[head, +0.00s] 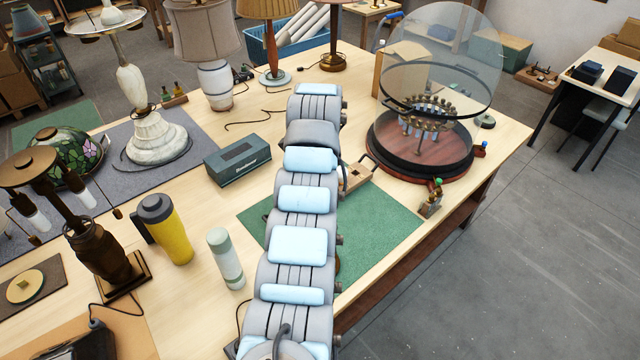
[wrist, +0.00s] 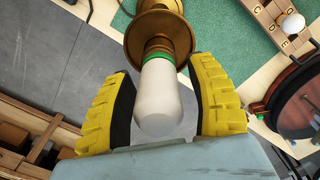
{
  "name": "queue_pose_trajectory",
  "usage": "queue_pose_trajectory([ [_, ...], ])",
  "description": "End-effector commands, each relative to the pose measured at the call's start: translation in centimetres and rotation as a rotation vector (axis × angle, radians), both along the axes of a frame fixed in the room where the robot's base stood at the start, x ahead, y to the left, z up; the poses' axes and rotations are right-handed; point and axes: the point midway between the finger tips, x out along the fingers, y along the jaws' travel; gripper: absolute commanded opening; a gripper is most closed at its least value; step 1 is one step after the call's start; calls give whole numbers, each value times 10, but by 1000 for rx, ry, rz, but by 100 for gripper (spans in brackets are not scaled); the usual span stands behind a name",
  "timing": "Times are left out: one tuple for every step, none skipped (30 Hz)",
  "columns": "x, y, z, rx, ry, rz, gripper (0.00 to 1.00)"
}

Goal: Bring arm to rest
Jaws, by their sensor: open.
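In the wrist view my gripper (wrist: 161,80) has two yellow ribbed fingers with dark inner pads, standing apart. A white rounded bulb-like piece (wrist: 159,100) with a green band lies between them, with narrow gaps visible on both sides. It joins a brass turned lamp part (wrist: 158,38) over the green mat (wrist: 224,22). In the head view my arm reaches across the worktable and over the green mat (head: 385,225). My gripper is hidden behind the arm there, and most of the brass part cannot be seen.
A glass-domed round stand (head: 420,150) is right of my arm. A grey box (head: 238,160), yellow mug (head: 165,228) and pale bottle (head: 226,258) stand left. Several lamps, including a white-based one (head: 155,135), fill the left and back. Open floor (head: 540,260) lies right.

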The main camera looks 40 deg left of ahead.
Motion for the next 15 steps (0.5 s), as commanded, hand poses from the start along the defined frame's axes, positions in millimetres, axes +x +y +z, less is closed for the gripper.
queue_pose_trajectory([
  [-1, 1, 2, -1, 1, -49, 56],
  [-1, 0, 2, -1, 1, -81, 56],
  [-1, 1, 2, 0, 0, -123, 56],
  [-1, 0, 2, -1, -1, -155, 56],
  [-1, 0, 2, -1, -1, -187, 56],
  [-1, 0, 2, -1, -1, -230, 56],
  [-1, 0, 2, -1, -1, -261, 56],
  [-1, 0, 2, -1, -1, -292, 56],
  [-2, 0, 2, -1, -1, -334, 56],
  [-2, 0, 2, -1, -1, -365, 56],
  [-2, 0, 1, -1, 0, -397, 56],
  [-2, 0, 1, -1, 0, -439, 56],
  [-1, -1, 1, -1, 0, -468, 56],
  [-2, -1, 1, -1, 0, -493, 56],
  [-2, 0, 1, -1, -1, -523, 56],
])
